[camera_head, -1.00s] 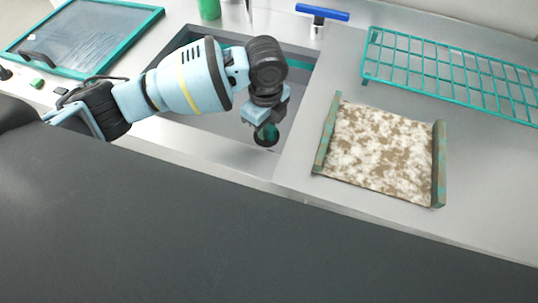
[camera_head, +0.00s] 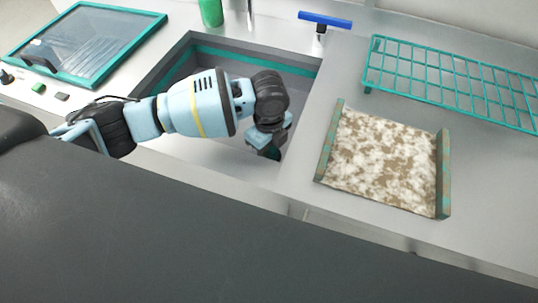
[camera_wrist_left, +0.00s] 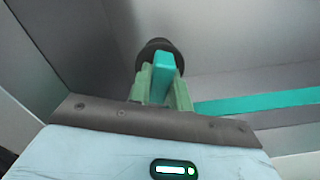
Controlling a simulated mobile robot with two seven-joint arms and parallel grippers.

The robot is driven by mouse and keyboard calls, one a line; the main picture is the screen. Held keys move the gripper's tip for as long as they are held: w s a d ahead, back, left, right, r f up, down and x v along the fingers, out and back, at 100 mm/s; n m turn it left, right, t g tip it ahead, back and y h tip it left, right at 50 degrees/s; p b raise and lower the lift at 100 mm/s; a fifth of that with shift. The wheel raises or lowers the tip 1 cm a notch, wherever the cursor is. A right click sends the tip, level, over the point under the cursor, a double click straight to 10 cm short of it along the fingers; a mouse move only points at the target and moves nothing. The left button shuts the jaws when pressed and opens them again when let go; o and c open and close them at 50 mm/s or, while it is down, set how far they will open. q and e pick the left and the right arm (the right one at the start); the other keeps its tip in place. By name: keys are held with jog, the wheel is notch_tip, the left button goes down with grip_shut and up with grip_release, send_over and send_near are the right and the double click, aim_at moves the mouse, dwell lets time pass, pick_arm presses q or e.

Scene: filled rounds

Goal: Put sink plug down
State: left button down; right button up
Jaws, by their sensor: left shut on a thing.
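My left gripper (camera_head: 272,150) reaches down into the grey sink basin (camera_head: 205,146), near its right front corner. In the left wrist view its two green fingers (camera_wrist_left: 162,88) are shut on the teal grip of the sink plug (camera_wrist_left: 163,72). The plug's dark round body (camera_wrist_left: 158,48) shows beyond the fingers. In the head view the plug is mostly hidden by the gripper and the basin's front edge. Whether the plug touches the basin floor cannot be told. My right gripper is not in view.
A mottled brown-and-white tray with raised side rails (camera_head: 444,175) lies on the counter right of the sink. A teal wire rack (camera_head: 450,80) stands behind it. A blue-handled tap (camera_head: 325,20) and a green bottle (camera_head: 211,12) are at the back. A teal-framed glass lid (camera_head: 85,42) is at left.

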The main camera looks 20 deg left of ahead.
pick_arm(q)
notch_tip(320, 180, down, 4)
jog(key=shift+f, duration=0.1)
jog(key=shift+f, duration=0.15)
jog(key=c, duration=1.3)
grip_release()
notch_tip(320, 180, up, 12)
jog(key=shift+r+p, duration=0.2)
jog(key=shift+p, duration=0.25)
